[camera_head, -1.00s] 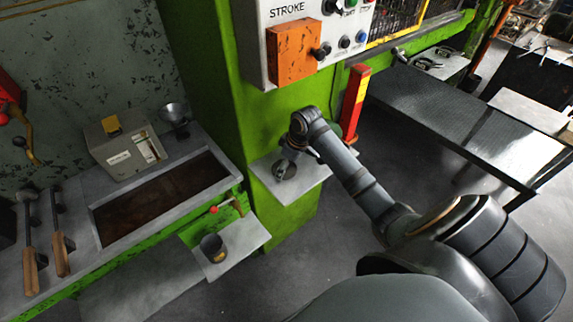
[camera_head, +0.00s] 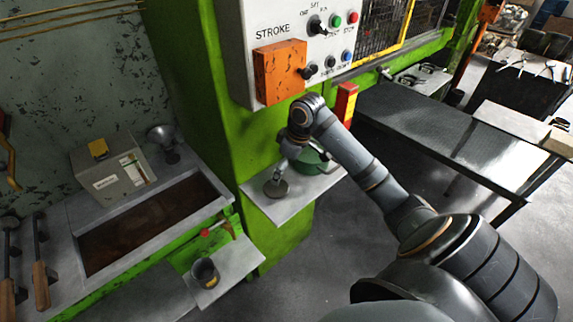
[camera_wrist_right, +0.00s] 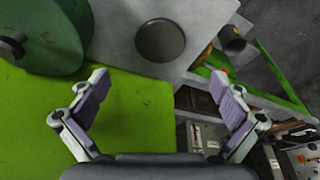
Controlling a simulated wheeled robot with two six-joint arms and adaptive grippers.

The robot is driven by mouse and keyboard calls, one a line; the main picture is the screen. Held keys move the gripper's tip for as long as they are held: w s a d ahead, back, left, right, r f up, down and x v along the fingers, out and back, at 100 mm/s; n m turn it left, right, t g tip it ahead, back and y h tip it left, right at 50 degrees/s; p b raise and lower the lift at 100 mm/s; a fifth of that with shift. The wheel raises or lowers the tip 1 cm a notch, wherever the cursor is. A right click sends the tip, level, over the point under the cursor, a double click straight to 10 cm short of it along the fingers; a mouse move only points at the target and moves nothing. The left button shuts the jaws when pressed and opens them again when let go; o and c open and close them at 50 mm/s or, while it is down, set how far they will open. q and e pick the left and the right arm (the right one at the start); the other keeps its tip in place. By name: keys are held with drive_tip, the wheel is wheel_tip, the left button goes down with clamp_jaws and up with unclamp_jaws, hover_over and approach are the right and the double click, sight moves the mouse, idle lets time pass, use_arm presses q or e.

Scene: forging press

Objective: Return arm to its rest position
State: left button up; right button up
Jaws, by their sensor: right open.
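My right arm comes in from the right in the head view, bent down at its wrist. My right gripper (camera_head: 290,172) is small there, beside a grey shelf plate (camera_head: 262,206) on the green press column. In the right wrist view the right gripper (camera_wrist_right: 160,88) has its two purple-padded fingers wide apart with nothing between them. A dark round disc (camera_wrist_right: 160,40) lies on the shelf plate beyond the fingertips; it also shows in the head view (camera_head: 276,189). My left gripper is not in view.
A green round container (camera_head: 315,157) stands on the shelf by my wrist. A red and yellow post (camera_head: 346,103) and the control panel (camera_head: 240,60) are close to the arm. A small cup (camera_head: 206,273) sits on a lower plate at left. Floor shows at right.

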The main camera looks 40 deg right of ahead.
drive_tip(key=v, duration=0.3)
idle(0.5)
